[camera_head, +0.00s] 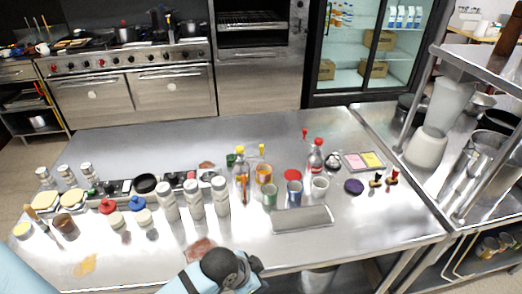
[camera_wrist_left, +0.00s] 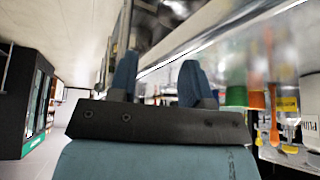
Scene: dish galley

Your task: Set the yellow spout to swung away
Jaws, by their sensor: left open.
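Small yellow tops (camera_head: 240,150) show among the bottles and cups at the middle of the steel table in the head view. A second yellow piece (camera_head: 262,149) stands just right of them. They are too small for me to tell which is the spout or how it is turned. My left gripper (camera_wrist_left: 157,82) shows in the left wrist view with its two blue fingers apart and nothing between them. A steel edge passes beyond the fingers. Yellow pieces (camera_wrist_left: 261,138) also show at the right of that view, clear of the fingers. My right gripper is not in view.
Shakers (camera_head: 193,198), cups and bottles crowd the table's middle. A steel tray (camera_head: 302,219) lies near the front edge. A steel rack (camera_head: 425,85) stands at the right. The back of the table (camera_head: 110,150) is bare.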

